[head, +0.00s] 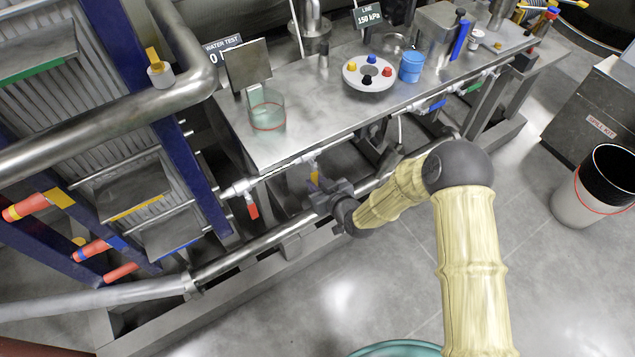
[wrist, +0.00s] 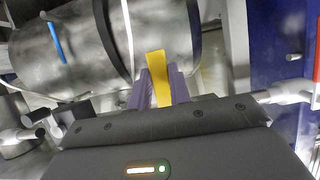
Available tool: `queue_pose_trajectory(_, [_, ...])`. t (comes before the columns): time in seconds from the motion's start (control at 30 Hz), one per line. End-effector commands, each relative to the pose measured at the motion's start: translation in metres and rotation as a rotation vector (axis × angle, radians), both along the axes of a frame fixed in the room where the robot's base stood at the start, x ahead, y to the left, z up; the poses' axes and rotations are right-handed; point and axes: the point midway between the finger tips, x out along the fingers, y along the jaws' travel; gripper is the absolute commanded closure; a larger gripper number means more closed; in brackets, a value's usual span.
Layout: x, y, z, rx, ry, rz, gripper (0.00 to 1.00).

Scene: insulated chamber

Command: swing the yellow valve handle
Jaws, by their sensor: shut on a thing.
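The yellow valve handle (wrist: 158,75) stands between the two purple-grey fingers of my gripper (wrist: 157,88) in the wrist view, and the fingers are shut on it. In the head view my gripper (head: 317,192) reaches in at the pipework below the front edge of the steel bench. A small part of the yellow handle (head: 314,177) shows there, just above the gripper. The rest of the handle and its valve body are mostly hidden by the gripper.
A red valve handle (head: 252,207) hangs to the left of my gripper. Blue (head: 437,105) and green (head: 473,88) handles sit on the pipe farther right. Open floor lies at the lower right.

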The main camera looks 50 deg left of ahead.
Motion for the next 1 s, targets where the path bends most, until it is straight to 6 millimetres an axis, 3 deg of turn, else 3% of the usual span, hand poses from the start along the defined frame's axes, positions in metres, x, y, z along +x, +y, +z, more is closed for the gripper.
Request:
queue_pose_trajectory(0.03, [-0.001, 0.0, -0.001, -0.002, 0.003, 0.0, 1.0])
queue_pose_trajectory(0.07, [-0.001, 0.0, -0.001, -0.002, 0.003, 0.0, 0.75])
queue_pose_trajectory(0.17, [-0.001, 0.0, -0.001, -0.002, 0.002, 0.0, 0.58])
queue_pose_trajectory(0.57, [-0.001, -0.005, 0.002, -0.001, 0.001, 0.001, 0.58])
queue_pose_trajectory(0.77, [-0.002, -0.028, 0.012, -0.003, 0.001, 0.0, 0.58])
queue_pose_trajectory(1.0, [-0.004, -0.067, 0.028, -0.002, 0.002, -0.001, 0.58])
